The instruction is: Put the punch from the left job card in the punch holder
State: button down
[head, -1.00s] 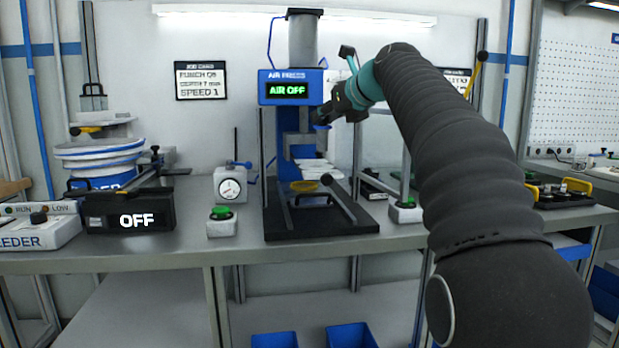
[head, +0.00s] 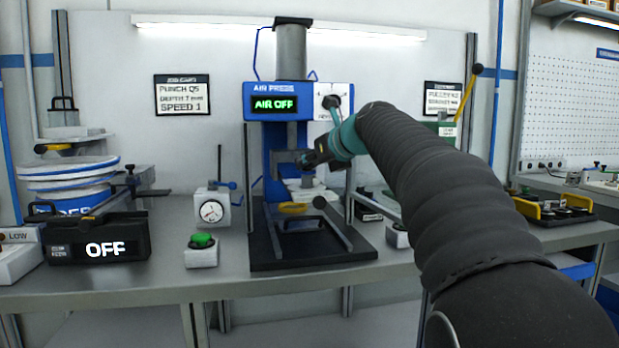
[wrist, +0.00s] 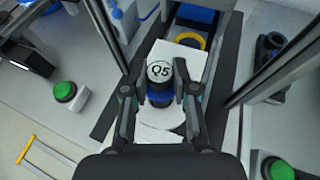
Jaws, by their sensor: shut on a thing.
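The left job card (head: 183,96) on the back wall reads PUNCH Q5, DEPTH 7 mm, SPEED 1. My gripper (wrist: 160,94) is shut on a punch (wrist: 159,71) with a round white top marked Q5 and a blue band below. In the head view my gripper (head: 308,160) is in front of the blue air press (head: 256,150), beside the grey block under its ram. This block (head: 285,158) may be the punch holder; I cannot tell for sure. The punch is mostly hidden in the head view. The press display reads AIR OFF.
Press posts (wrist: 108,32) stand at both sides. A green button box (head: 202,250), a dial gauge (head: 211,210) and a black OFF box (head: 100,242) stand on the bench to the left.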

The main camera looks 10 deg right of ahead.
aim_at(312, 173)
jog(key=shift+f, duration=1.35)
jog(key=shift+f+b, duration=0.15)
jog(key=shift+b, duration=0.15)
jog(key=c, duration=0.9)
grip_release()
jog(key=shift+r, duration=0.2)
jog(key=v, duration=1.2)
